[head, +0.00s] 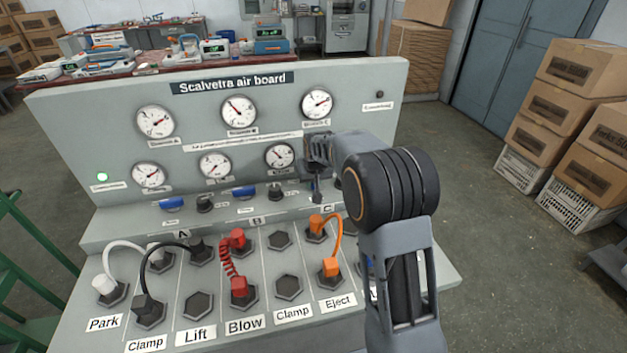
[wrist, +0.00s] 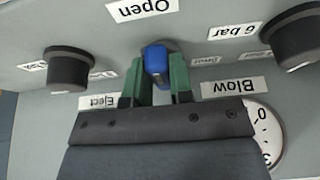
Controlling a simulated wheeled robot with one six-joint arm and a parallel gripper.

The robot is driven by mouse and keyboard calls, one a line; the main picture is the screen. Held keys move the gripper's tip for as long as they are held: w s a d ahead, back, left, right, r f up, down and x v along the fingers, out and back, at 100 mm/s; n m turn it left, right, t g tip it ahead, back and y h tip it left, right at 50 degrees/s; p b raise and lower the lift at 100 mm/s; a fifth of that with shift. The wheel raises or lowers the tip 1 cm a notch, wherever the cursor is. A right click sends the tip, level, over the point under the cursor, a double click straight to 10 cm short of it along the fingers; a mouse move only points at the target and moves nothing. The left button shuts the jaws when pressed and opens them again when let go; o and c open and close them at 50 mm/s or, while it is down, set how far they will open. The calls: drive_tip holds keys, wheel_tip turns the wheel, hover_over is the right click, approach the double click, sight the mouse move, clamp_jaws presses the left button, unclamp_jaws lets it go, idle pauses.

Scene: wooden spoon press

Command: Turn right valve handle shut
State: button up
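The right valve handle (wrist: 156,61) is a blue lever on the grey air board. In the wrist view it sits between the green fingers of my gripper (wrist: 160,82), which lie close against both its sides. The fingers look closed to about the handle's width. In the head view my gripper (head: 317,185) is at the board's lower ledge, below the right-hand gauges, and hides this handle. Two other blue handles, the left (head: 172,204) and the middle (head: 244,192), show to its left. An "Open" label (wrist: 143,9) is near the handle.
Black knobs flank the handle in the wrist view, left (wrist: 69,68) and right (wrist: 300,45). Gauges (head: 239,111) stand above. Below, the sloped panel holds sockets with white, black, red and orange hoses (head: 338,237). Boxes (head: 580,70) stand far right.

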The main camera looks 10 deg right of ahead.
clamp_jaws()
drive_tip(key=shift+m, duration=0.3)
drive_tip(key=shift+a+f+m+h+b, duration=0.15)
drive_tip(key=shift+m+h, duration=0.1)
drive_tip(key=shift+m, duration=0.25)
drive_tip(key=shift+a+r+m+h+b, duration=0.15)
drive_tip(key=shift+m+h, duration=0.1)
drive_tip(key=shift+m, duration=0.25)
drive_tip(key=m+b, duration=0.1)
drive_tip(key=m, duration=0.1)
drive_tip(key=m+h, duration=0.1)
drive_tip(key=m, duration=0.1)
drive_tip(key=shift+w+a+f+g+h+b, duration=0.1)
drive_tip(key=shift+w+a+g+h+b, duration=0.05)
drive_tip(key=shift+g+h+b, duration=0.2)
drive_tip(key=m+g+h, duration=0.1)
drive_tip(key=m, duration=0.3)
drive_tip(key=shift+w+a, duration=0.1)
drive_tip(key=shift+w, duration=0.05)
drive_tip(key=shift+w+a+m+g+h, duration=0.1)
drive_tip(key=shift+m+g, duration=0.15)
drive_tip(key=shift+m, duration=0.45)
drive_tip(key=shift+w+d+m+g+h, duration=0.15)
drive_tip(key=shift+m+g, duration=0.1)
drive_tip(key=shift+m, duration=0.45)
drive_tip(key=shift+s+a+m+g+h, duration=0.15)
drive_tip(key=shift+m+g, duration=0.1)
drive_tip(key=shift+m, duration=0.45)
drive_tip(key=shift+w, duration=0.1)
